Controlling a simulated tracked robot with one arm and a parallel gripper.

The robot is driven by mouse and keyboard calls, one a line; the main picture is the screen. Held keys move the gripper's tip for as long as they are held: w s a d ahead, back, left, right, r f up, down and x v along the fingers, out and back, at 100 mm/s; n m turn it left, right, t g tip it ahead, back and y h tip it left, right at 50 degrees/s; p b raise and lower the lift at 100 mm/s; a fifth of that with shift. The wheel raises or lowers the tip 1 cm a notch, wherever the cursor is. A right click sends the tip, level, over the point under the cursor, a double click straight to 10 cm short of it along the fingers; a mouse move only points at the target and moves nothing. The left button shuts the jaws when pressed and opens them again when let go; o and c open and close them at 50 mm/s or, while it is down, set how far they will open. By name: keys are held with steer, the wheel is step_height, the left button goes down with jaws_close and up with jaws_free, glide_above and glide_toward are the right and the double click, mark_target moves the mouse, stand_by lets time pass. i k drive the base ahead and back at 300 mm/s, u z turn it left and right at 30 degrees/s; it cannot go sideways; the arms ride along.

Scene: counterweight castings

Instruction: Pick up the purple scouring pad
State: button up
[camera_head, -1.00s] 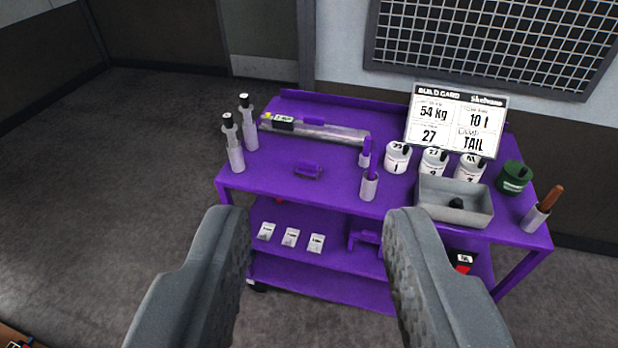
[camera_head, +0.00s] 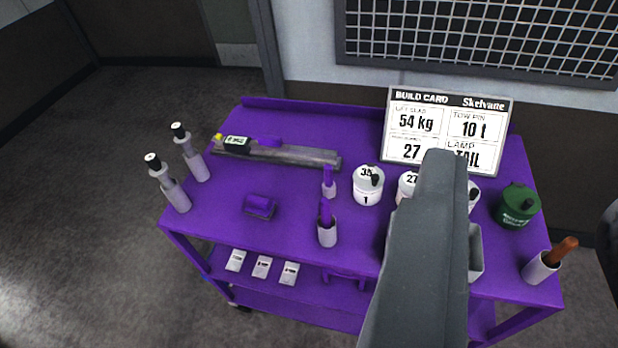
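The purple scouring pad appears to be the small purple block (camera_head: 260,206) with a darker base, lying flat on the left part of the purple cart top. It is fully in view, but purple on purple makes its edges hard to read. My gripper (camera_head: 526,185) is open and empty. One grey finger stands over the right half of the cart, and only a sliver of the other shows at the right edge. The pad is well left of the fingers, apart from them. The near finger hides part of the grey tray and the white pots.
The purple cart (camera_head: 330,270) holds two bottles (camera_head: 168,185) at left, a grey bar (camera_head: 280,153) behind the pad, a holder (camera_head: 327,232) to its right, white pots (camera_head: 367,186), a green pot (camera_head: 516,206) and a build card (camera_head: 445,128). Bare top surrounds the pad.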

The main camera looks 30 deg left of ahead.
mark_target(258, 206)
steer(key=u, duration=0.1)
steer(key=i, duration=1.2)
steer(key=u, duration=0.4)
